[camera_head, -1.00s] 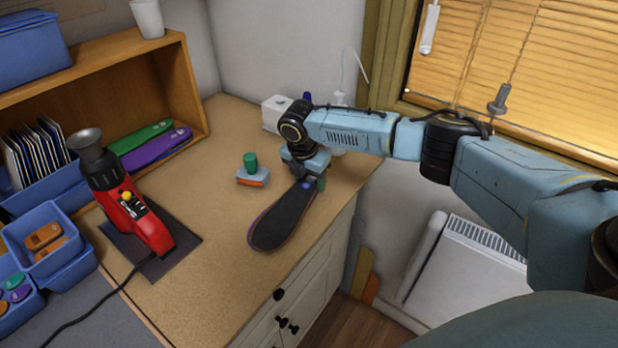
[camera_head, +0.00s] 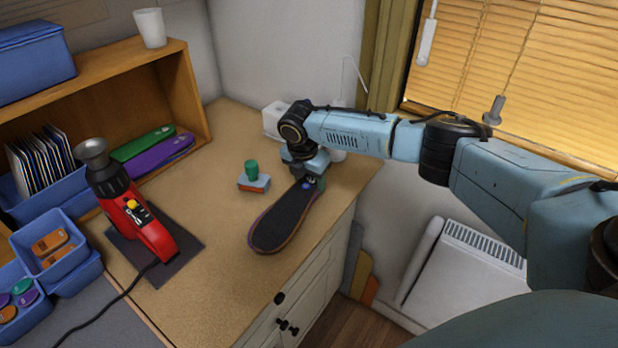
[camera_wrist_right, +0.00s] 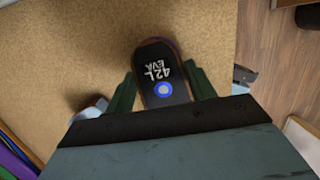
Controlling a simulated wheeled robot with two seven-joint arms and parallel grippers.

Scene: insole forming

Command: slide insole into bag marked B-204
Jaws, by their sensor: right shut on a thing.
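A black insole (camera_head: 285,218) with a thin purple edge lies along the worktop near its front right edge in the head view. My right gripper (camera_head: 306,183) is shut on its far end. In the right wrist view the insole (camera_wrist_right: 161,62) shows white lettering "42L EVA" and a blue ring mark, and the fingers of my right gripper (camera_wrist_right: 162,92) stand on either side of it. I cannot tell whether the insole touches the worktop. No bag marked B-204 can be made out. My left gripper is not in view.
A red heat tool (camera_head: 137,215) stands on a dark mat at the left. A green-handled block (camera_head: 252,177) stands left of the insole. Green and purple insoles (camera_head: 160,153) lie in the wooden shelf. Blue bins (camera_head: 52,270) stand at the left. The worktop's front middle is clear.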

